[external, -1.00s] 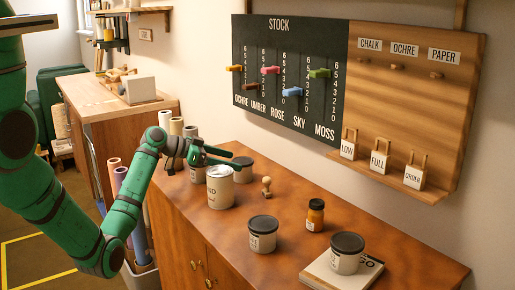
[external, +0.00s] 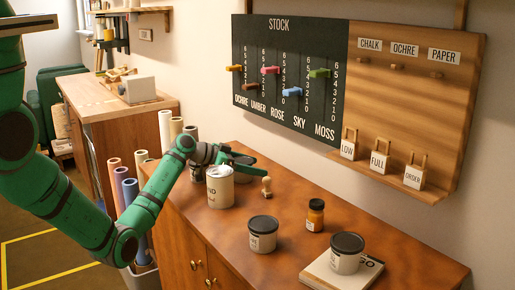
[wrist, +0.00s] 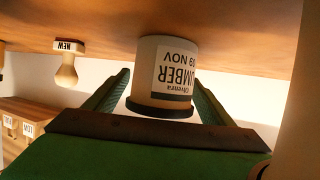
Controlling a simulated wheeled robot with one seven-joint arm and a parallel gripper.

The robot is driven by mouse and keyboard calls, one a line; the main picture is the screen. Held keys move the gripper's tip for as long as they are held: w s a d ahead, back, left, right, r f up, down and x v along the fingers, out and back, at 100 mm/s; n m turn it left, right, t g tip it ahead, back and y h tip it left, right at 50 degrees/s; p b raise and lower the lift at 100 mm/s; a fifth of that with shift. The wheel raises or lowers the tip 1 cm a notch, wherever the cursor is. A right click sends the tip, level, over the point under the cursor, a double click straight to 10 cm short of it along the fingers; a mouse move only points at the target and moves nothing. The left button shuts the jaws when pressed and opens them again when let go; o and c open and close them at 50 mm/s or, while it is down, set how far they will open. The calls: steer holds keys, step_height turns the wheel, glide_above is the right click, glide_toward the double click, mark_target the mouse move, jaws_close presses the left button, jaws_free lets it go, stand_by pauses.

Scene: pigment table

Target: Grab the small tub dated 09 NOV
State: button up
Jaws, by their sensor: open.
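The small tub (wrist: 170,68) dated 09 NOV, a pale tub with a dark lid and an UMBER label, appears upside down in the wrist view. It stands on the cabinet top between the two fingers of my gripper (wrist: 160,78). The fingers are open, one on each side of it, with a gap at the left; whether the right finger touches cannot be told. In the external view my gripper (external: 240,162) is at the back of the cabinet, behind the large can, and mostly hides this tub.
A large can (external: 220,188) stands close in front of my gripper, and a wooden stamp (external: 267,186) stands to its right. Further along are a dark-lidded tub (external: 262,236), an amber jar (external: 315,216) and another tub (external: 346,256) on a book. The STOCK board (external: 290,80) hangs behind.

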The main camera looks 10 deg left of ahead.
steer(key=c, duration=1.1)
steer(key=shift+r, duration=0.1)
